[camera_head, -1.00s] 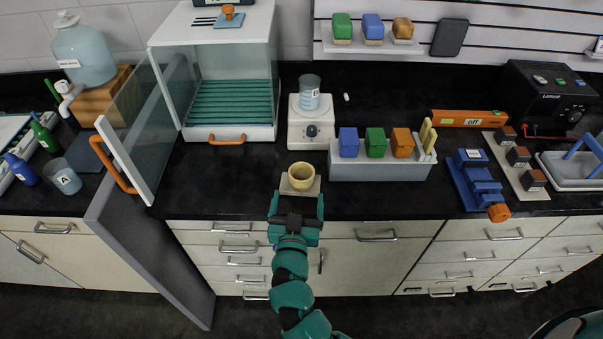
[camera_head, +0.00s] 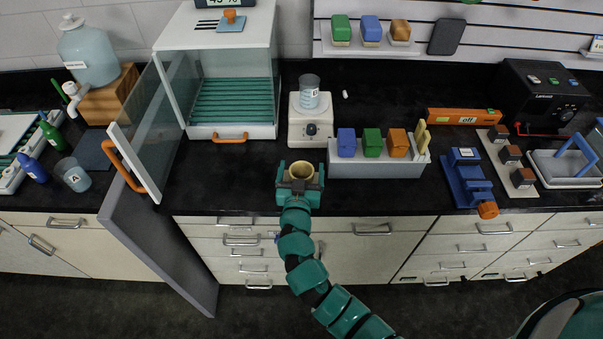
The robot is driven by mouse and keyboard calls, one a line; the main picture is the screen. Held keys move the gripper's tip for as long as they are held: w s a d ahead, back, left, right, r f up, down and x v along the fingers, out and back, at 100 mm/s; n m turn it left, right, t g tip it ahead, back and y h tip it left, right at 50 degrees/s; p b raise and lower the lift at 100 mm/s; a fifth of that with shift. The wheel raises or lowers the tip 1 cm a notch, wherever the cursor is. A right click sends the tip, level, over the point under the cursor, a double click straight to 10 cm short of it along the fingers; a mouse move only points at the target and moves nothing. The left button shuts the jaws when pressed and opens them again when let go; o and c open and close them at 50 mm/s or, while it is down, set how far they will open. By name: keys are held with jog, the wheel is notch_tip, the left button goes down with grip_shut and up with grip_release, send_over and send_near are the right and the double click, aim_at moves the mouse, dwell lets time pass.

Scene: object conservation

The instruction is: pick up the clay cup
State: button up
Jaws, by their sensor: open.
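The clay cup (camera_head: 301,170) is a small tan cup with a dark hollow inside. It sits near the front edge of the black counter, below the white hot plate. My gripper (camera_head: 300,177) is at the cup, its teal fingers one on each side of it. The fingers are open. The cup's lower part and the pale square base seen under it earlier are mostly hidden by the gripper, and I cannot tell whether a finger touches the cup.
A white hot plate (camera_head: 311,133) with beaker B (camera_head: 309,92) stands behind the cup. A grey rack (camera_head: 376,168) of coloured blocks is to the right. A cabinet (camera_head: 232,132) with its glass door (camera_head: 146,137) swung open is to the left. The counter between door and cup is clear.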

jog(key=shift+c, duration=0.5)
jog(key=shift+f, duration=0.1)
jog(key=c, duration=1)
jog(key=shift+c, duration=0.2)
jog(key=shift+r, duration=0.7)
jog(key=s+a+r, duration=0.1)
jog(key=s+r, duration=1)
jog(key=s, duration=0.3)
jog(key=shift+r+p, duration=0.4)
